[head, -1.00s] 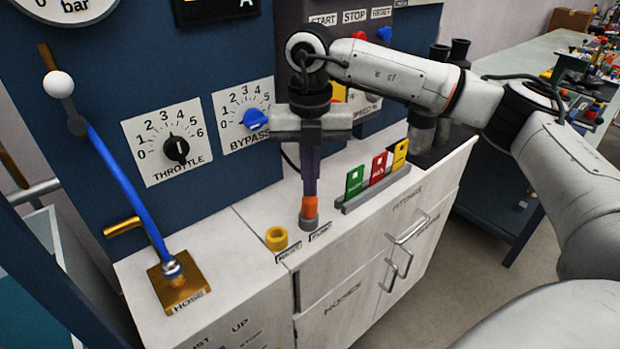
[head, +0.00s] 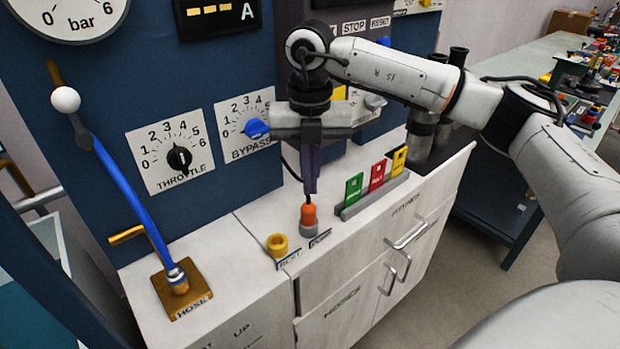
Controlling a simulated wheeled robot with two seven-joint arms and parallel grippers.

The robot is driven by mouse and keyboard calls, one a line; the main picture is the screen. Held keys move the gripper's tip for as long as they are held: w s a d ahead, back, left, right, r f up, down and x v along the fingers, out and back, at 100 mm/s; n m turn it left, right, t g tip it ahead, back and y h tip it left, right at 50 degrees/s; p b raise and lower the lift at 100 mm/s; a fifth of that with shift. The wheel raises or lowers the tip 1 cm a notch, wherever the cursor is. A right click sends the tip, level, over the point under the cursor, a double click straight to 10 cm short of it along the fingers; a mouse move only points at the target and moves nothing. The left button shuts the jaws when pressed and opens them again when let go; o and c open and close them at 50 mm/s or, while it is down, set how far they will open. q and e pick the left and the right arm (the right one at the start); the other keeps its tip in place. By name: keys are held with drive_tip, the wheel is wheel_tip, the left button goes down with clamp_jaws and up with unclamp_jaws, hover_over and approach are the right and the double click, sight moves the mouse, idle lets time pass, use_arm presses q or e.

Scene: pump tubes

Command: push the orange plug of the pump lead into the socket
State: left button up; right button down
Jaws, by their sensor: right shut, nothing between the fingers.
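The orange plug (head: 308,214) stands upright in the grey socket (head: 309,230) on the white cabinet top, at the PUMP label. Its black lead (head: 291,170) shows to the left of my fingers. How deep the plug sits cannot be told. My right gripper (head: 310,190) points down just above the plug, its fingers shut and empty. The fingertips look close to the plug's top, with a thin dark piece of lead between. My left gripper is not in view.
A yellow ring-shaped rest (head: 278,245) stands left of the socket. A rack with green (head: 354,187), red and yellow cards is close on the right. The panel with dials rises behind.

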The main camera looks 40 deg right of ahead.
sight(310, 204)
wheel_tip(310, 204, up, 10)
idle(0.4)
idle(0.5)
